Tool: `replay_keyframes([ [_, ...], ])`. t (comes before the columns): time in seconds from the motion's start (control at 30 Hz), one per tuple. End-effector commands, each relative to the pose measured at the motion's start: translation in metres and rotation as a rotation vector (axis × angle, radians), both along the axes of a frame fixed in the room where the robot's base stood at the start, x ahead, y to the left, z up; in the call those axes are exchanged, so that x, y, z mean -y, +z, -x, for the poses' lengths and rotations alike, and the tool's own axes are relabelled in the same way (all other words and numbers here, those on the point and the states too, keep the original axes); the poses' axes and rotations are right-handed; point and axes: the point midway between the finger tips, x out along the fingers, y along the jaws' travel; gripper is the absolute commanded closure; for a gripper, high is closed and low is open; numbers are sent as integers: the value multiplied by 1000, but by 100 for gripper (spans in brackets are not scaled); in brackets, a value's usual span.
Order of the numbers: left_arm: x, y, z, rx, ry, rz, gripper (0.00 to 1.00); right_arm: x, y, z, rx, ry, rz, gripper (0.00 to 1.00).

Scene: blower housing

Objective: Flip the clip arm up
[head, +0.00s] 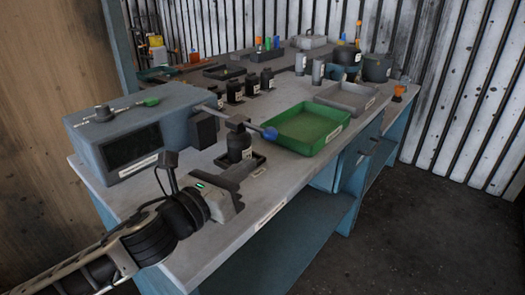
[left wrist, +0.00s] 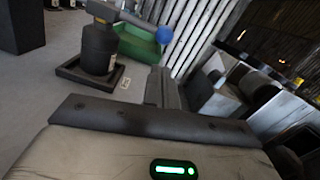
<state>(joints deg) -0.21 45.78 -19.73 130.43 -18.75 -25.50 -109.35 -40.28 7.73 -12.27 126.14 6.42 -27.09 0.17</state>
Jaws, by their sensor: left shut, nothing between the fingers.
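The blue-grey housing (head: 140,128) stands on the near left end of the bench. A thin arm (head: 225,117) reaches from its right side, sloping slightly down to a blue ball knob (head: 270,133); this looks like the clip arm. The knob also shows in the left wrist view (left wrist: 165,35). A dark bottle (head: 239,147) stands below the arm in a small black tray (head: 224,161). My left gripper (head: 249,165) is shut and empty, low over the bench's front edge, nearer than the bottle and below the knob. It is apart from the knob. My right gripper is out of view.
A green tray (head: 300,130) lies right of the knob, with a grey tray (head: 347,97) beyond it. Several black bottles (head: 234,92) stand behind. A green-tipped lever (head: 150,102) lies on the housing. The bench's front edge (head: 272,212) is close to my gripper.

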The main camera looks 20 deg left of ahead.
Motion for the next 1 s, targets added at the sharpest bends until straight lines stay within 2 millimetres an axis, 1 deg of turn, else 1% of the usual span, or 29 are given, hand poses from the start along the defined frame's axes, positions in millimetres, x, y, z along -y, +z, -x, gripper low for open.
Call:
replay_keyframes([
  [0.03, 3, 4, -9, 4, 0, 2, 100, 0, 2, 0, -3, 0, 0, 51],
  [0.1, 7, 4, -21, 3, 1, 3, 100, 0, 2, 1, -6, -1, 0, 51],
  [0.2, 13, 5, -36, 3, -1, 1, 100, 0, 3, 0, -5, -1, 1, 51],
  [0.33, 18, 4, -49, 1, 0, 0, 100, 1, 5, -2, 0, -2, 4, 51],
  [0.5, 20, 3, -56, -1, -1, 1, 100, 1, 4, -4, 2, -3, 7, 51],
  [0.8, 20, 3, -56, -1, -1, 0, 100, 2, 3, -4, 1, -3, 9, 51],
  [1.0, 12, 10, -62, -7, 15, 17, 100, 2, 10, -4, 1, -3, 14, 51],
])
